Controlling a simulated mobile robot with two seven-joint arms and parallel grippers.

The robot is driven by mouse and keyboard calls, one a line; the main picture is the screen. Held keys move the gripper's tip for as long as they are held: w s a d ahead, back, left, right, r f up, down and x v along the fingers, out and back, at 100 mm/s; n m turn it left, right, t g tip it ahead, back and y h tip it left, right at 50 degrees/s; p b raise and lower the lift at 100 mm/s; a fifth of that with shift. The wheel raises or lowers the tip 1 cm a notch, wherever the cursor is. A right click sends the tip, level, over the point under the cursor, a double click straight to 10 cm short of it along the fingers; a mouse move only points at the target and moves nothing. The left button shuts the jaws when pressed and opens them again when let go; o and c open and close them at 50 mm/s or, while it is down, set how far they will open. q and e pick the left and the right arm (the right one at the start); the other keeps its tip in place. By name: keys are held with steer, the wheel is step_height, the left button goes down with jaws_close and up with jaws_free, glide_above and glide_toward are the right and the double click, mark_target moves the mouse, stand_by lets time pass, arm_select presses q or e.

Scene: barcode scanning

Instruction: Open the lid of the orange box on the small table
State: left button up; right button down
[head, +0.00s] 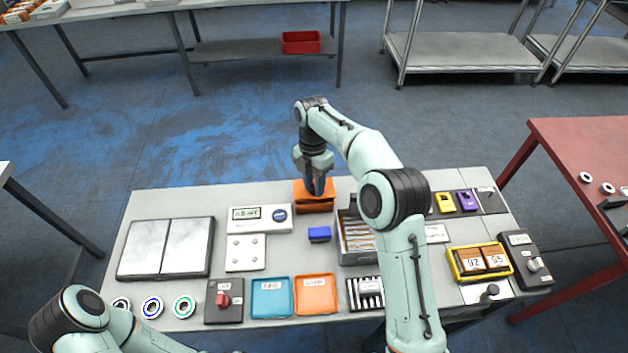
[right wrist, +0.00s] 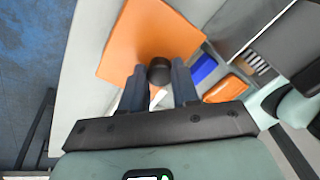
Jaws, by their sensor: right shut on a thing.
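The orange box (head: 314,207) stands at the back edge of the small table, near its middle. My right gripper (head: 316,190) reaches down onto the box from above. In the right wrist view, the flat orange lid (right wrist: 135,50) has a round black knob (right wrist: 159,70). The fingers of my right gripper (right wrist: 160,83) are shut on this knob, one on each side. The arm hides part of the box in the head view, and I cannot tell whether the lid is raised. My left arm shows at lower left, with its gripper out of view.
A label device (head: 260,219) stands left of the box on the grey table (head: 180,201). A blue block (head: 319,234) lies in front of the box, and a grey bin (head: 352,258) with dividers stands at its right. Blue (head: 270,297) and orange (head: 315,294) trays lie nearer the front.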

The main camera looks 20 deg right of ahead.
steer(key=c, duration=0.8)
jaws_free()
arm_select(q)
steer(key=shift+t, duration=0.3)
steer(key=w+r+p, duration=0.2)
steer(key=w+r, duration=0.1)
steer(key=w, duration=0.1)
steer(key=shift+r+p, duration=0.35)
arm_select(e)
steer(key=v, duration=1.3)
steer(key=shift+w+r, duration=0.2)
steer(key=shift+s, duration=0.1)
